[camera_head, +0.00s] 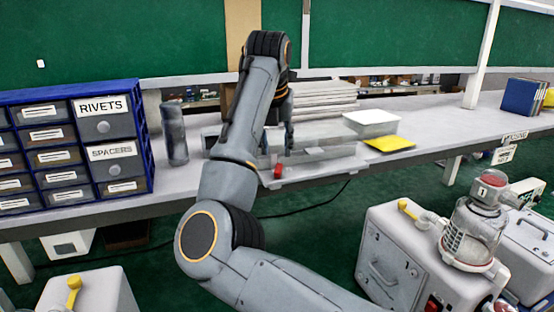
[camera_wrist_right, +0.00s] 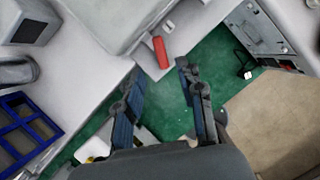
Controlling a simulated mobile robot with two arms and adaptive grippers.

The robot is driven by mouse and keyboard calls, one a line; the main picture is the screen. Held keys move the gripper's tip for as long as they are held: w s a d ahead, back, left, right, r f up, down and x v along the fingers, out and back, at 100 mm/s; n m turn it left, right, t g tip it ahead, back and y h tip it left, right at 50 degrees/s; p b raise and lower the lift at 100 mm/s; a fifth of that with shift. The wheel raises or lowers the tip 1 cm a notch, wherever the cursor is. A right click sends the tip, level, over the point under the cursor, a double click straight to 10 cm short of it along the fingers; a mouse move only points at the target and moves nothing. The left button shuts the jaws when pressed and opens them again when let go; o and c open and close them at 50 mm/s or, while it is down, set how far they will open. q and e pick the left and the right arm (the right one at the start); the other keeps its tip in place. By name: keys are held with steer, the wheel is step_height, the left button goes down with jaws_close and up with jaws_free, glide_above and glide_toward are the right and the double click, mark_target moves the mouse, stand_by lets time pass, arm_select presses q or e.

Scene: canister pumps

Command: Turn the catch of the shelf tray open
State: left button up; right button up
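A grey shelf tray (camera_head: 322,170) sits at the front edge of the long shelf, in the middle of the head view. Its small red catch (camera_head: 278,171) is at the left part of its front. In the right wrist view the red catch (camera_wrist_right: 160,52) lies just beyond my fingertips, roughly in line with the gap between them. My right gripper (camera_wrist_right: 158,70) is open and empty, with its two fingers apart. In the head view my right gripper (camera_head: 289,138) is above the tray, partly hidden by my arm. My left gripper is not in view.
A blue drawer cabinet (camera_head: 148,135) and a dark grey cylinder (camera_head: 174,134) stand left of the tray. A yellow pad (camera_head: 390,144) and a white block (camera_head: 371,122) lie to its right. A canister pump (camera_head: 472,232) stands on a box at front right.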

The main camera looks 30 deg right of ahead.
mark_target(278, 167)
steer(key=p+x, duration=0.1)
steer(key=x, duration=0.5)
steer(key=shift+d+f+p, duration=0.1)
steer(key=shift+f+p, duration=0.1)
steer(key=shift+p, duration=0.15)
jaws_close()
